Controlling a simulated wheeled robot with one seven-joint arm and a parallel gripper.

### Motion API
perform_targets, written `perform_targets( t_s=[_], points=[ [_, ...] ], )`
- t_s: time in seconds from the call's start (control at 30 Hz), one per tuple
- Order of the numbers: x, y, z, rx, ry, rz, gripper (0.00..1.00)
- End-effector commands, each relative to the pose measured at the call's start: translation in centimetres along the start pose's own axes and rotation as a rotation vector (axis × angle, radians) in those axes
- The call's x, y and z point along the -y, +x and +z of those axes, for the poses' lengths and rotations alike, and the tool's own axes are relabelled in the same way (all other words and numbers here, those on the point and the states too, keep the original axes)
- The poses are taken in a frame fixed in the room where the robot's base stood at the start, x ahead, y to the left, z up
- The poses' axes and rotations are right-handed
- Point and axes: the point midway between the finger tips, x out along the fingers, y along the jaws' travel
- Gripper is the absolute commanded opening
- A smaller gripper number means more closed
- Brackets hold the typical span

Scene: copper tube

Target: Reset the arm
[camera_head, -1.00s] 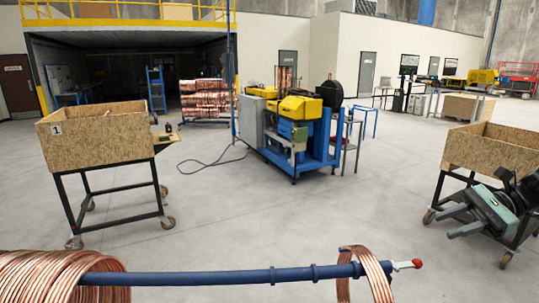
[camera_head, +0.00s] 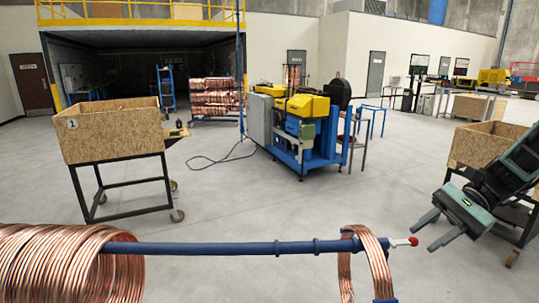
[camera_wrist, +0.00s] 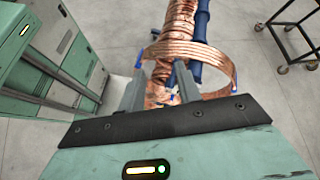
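My gripper (camera_head: 424,235) is at the right of the head view. Its two green-grey fingers are apart with nothing between them. It is to the right of a small copper coil (camera_head: 372,259) that hangs around the end of a blue bar (camera_head: 210,248), near the bar's red-tipped end (camera_head: 413,241). In the wrist view my gripper (camera_wrist: 157,82) points down towards copper coils (camera_wrist: 205,55) and the blue bar (camera_wrist: 200,30). The loose coil shows beyond the fingertips. A large copper coil (camera_head: 60,265) sits around the bar's left end.
A wooden bin on a wheeled black frame (camera_head: 112,130) stands at the left. Another wooden bin (camera_head: 480,143) stands at the right, behind my arm. A blue and yellow machine (camera_head: 300,120) stands in the middle back.

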Motion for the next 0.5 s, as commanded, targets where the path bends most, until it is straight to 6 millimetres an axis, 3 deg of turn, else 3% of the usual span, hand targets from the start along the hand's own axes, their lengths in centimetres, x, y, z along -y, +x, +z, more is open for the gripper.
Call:
perform_targets(
  t_s=[0.27, 0.4, 0.5],
  points=[
    [-1.8, 10.2, 3.4, -0.115, -0.301, 0.324, 0.34],
    [-4.9, 16.4, 5.6, -0.201, -0.588, 0.553, 0.34],
    [-7.5, 20.0, 6.8, -0.255, -0.818, 0.698, 0.34]
  ],
)
